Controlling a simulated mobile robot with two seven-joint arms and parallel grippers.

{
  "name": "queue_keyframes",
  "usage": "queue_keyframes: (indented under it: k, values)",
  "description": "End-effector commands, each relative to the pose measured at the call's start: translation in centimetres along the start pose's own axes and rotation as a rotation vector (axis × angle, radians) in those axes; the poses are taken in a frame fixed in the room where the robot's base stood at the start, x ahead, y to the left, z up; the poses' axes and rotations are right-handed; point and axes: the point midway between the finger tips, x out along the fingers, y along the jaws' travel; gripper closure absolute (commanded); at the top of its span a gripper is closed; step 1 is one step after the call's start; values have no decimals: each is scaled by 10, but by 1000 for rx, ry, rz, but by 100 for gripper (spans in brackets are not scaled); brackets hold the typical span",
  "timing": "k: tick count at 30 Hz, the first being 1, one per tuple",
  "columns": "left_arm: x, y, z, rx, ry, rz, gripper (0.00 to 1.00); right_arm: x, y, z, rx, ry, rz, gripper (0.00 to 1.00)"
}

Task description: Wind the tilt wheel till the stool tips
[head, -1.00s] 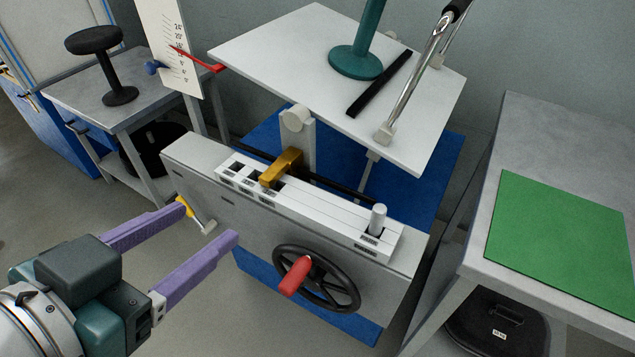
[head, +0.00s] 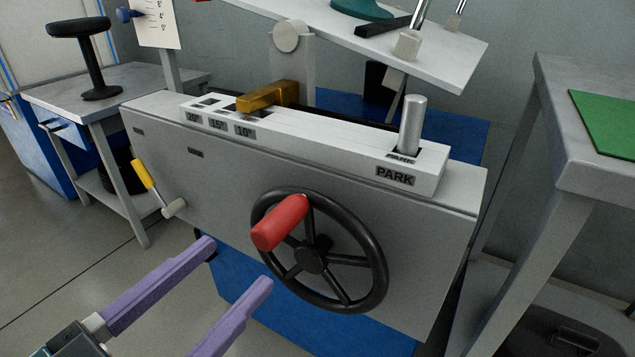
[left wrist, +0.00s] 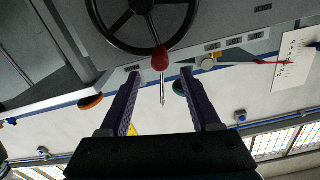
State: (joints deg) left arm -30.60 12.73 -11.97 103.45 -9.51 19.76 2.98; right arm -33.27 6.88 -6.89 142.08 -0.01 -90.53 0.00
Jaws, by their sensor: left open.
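The black tilt wheel (head: 313,254) is on the front of the grey panel, with a red handle (head: 279,223) at its upper left. My left gripper (head: 234,264) is open and empty, below and left of the handle and apart from it in the head view. In the left wrist view the red handle (left wrist: 160,60) shows between the purple fingers (left wrist: 160,74), ahead of them. A teal stool base (head: 358,8) stands on the white tilting board (head: 440,60); the stool's upper part is cut off. My right gripper is not in view.
A slotted white rail (head: 320,140) tops the panel, with a brass block (head: 268,97) near the 10° mark and a grey peg (head: 412,125) at PARK. A yellow-handled lever (head: 145,175) sticks out at left. A black stool (head: 85,28) stands on the left table.

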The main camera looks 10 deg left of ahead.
Motion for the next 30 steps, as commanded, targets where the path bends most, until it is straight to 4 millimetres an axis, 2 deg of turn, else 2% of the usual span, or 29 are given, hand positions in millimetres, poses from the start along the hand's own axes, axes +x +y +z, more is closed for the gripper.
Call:
queue_keyframes:
  k: [6, 12, 23, 30]
  values:
    - [44, 0, 1, 0, 5, -1, 36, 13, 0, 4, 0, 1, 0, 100]
    - [70, 0, 1, 0, 1, -1, 36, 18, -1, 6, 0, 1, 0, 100]
    - [75, 0, 0, -1, -2, 0, 36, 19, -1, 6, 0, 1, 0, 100]
    - [75, 0, 0, -1, -2, -1, 63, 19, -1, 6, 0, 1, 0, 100]
